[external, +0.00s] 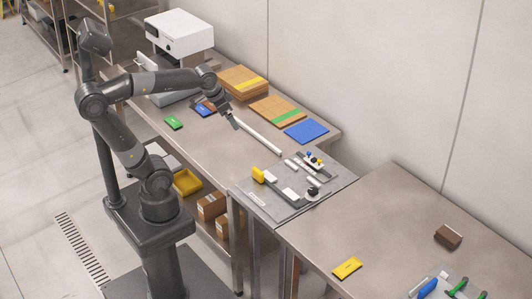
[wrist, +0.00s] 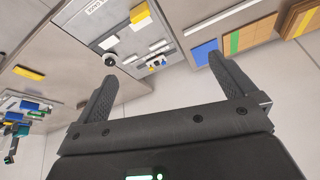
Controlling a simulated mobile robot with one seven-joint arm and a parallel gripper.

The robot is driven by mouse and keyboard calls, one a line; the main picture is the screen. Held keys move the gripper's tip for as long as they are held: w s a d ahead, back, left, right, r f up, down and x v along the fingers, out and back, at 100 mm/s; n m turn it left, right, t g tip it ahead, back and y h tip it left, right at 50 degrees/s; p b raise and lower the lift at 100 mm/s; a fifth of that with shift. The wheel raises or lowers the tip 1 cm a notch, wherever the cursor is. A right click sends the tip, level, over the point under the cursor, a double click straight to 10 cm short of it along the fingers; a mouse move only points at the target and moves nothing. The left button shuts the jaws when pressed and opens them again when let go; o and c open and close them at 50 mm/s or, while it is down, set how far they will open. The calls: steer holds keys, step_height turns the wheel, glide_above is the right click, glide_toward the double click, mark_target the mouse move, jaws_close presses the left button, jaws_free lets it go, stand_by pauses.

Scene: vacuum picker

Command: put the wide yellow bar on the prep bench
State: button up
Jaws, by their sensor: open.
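One yellow bar (external: 347,268) lies flat on the near right steel bench (external: 385,215); it also shows at the left of the wrist view (wrist: 28,73). A second yellow block (external: 257,174) stands at the left of a grey fixture plate (external: 262,205), and shows at the top of the wrist view (wrist: 139,12). I cannot tell which is the wide one, or which bench is the prep bench. My gripper (external: 234,122) is above the long bench, apart from both. In the wrist view its two fingers (wrist: 163,64) are spread with nothing between them.
The plate carries white blocks and small coloured parts. A long white bar (external: 258,136), blue pad (external: 306,131) and cardboard stacks (external: 243,80) lie on the long bench. A brown block (external: 448,236) and blue and green tools (external: 427,288) are on the right bench, whose middle is clear.

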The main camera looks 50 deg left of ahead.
steer(key=s+a+f+n, duration=0.2)
steer(key=s+a+f, duration=0.2)
steer(key=s+a, duration=0.1)
steer(key=shift+s+n+t, duration=0.4)
steer(key=shift+s, duration=0.35)
